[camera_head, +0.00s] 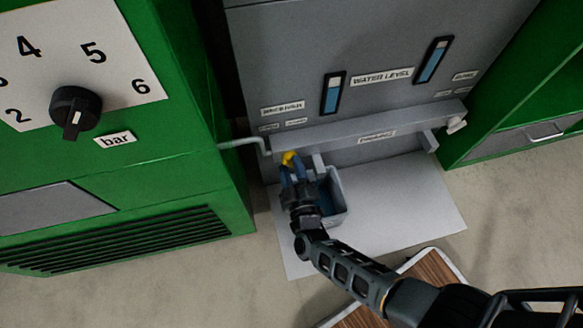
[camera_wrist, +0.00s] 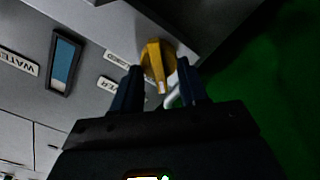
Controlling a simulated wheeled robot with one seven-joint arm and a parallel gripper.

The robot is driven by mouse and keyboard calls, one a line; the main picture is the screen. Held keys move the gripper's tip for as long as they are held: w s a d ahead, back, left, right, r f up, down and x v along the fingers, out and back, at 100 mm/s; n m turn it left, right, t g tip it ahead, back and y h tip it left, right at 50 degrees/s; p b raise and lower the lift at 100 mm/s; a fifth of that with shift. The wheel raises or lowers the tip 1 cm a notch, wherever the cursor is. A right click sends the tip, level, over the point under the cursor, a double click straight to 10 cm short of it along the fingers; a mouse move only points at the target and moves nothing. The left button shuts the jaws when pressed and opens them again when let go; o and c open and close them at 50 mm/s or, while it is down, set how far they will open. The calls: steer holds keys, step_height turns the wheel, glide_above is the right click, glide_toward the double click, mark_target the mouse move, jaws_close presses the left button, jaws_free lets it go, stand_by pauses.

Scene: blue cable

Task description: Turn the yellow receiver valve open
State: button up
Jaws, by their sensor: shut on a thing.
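The yellow receiver valve (camera_head: 289,158) sits low on the front of the grey machine, at the left end of its ledge. In the wrist view the yellow valve knob (camera_wrist: 157,64) shows between my two dark blue fingers, with a pale mark near its lower end. My gripper (camera_head: 290,170) reaches up to the valve from the front, and it also shows in the wrist view (camera_wrist: 160,85). It is shut on the valve. The contact faces of the fingers are partly hidden.
The grey machine's front (camera_head: 370,55) carries two water level gauges. A grey bin (camera_head: 338,205) stands below the ledge, close beside my gripper. A green cabinet with a dial (camera_head: 75,110) stands at left and another green cabinet (camera_head: 530,75) at right. A thin pipe (camera_head: 240,142) runs beside the valve.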

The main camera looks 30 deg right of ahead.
steer(key=o, duration=1)
steer(key=shift+o, duration=0.2)
steer(key=p+v, duration=0.1)
steer(key=v, duration=0.7)
steer(key=shift+w, duration=0.1)
